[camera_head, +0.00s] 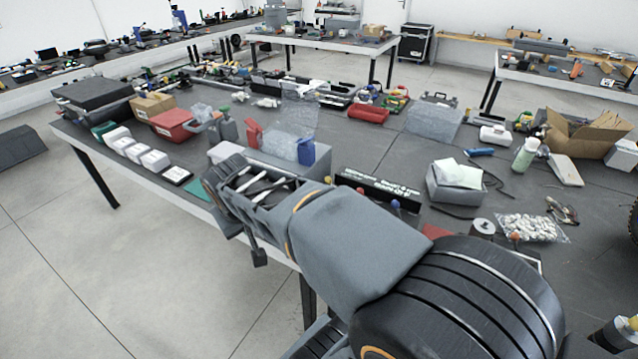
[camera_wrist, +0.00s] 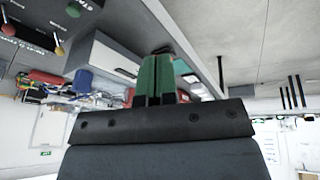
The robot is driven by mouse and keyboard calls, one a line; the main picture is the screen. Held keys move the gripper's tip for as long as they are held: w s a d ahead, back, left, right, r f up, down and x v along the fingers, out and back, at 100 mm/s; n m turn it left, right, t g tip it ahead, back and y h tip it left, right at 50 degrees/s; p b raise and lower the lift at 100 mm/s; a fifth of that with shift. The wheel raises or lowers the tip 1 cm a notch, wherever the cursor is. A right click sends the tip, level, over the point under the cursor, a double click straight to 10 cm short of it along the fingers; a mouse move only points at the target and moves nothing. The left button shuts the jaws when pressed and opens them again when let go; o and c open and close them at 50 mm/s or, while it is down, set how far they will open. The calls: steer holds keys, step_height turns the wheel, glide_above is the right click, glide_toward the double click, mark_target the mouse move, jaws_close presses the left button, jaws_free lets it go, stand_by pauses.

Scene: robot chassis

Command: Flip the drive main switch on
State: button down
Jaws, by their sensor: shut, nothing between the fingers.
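A black panel (camera_head: 378,186) with white lettering stands on the workbench behind my arm. Small coloured knobs show by it, among them a blue one (camera_head: 395,204) and an orange one (camera_head: 328,180). My gripper (camera_wrist: 158,62), with green fingers, is shut and empty, apart from the knobs, near the bench edge. In the head view my arm largely hides it.
A grey box (camera_head: 232,156) stands beside the panel, with red and blue objects around it. White blocks (camera_head: 154,162) and a red bin (camera_head: 173,124) are further left. An open cardboard box (camera_head: 575,140) and a bag of white pieces (camera_head: 530,227) are at right.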

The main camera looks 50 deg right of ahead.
steer(key=w+d+f+m+h+b, duration=0.1)
steer(key=w+d, duration=0.3)
steer(key=d, duration=0.4)
steer(key=w+d+f+m+g+h+b, duration=0.1)
steer(key=w+d+f+m+h, duration=0.1)
steer(key=d, duration=0.6)
steer(key=w+d+f+m+g+h+b, duration=0.1)
steer(key=w+d+f+m+h, duration=0.1)
steer(key=w+d, duration=0.3)
steer(key=d+f, duration=0.1)
steer(key=d, duration=0.2)
steer(key=shift+w+d+f, duration=0.15)
steer(key=shift+w+d, duration=0.2)
steer(key=shift+d, duration=0.05)
steer(key=shift+f, duration=0.1)
steer(key=d+f+p, duration=0.1)
steer(key=d+f, duration=0.7)
steer(key=d, duration=0.1)
steer(key=shift+s+d, duration=0.15)
steer(key=shift+s, duration=0.2)
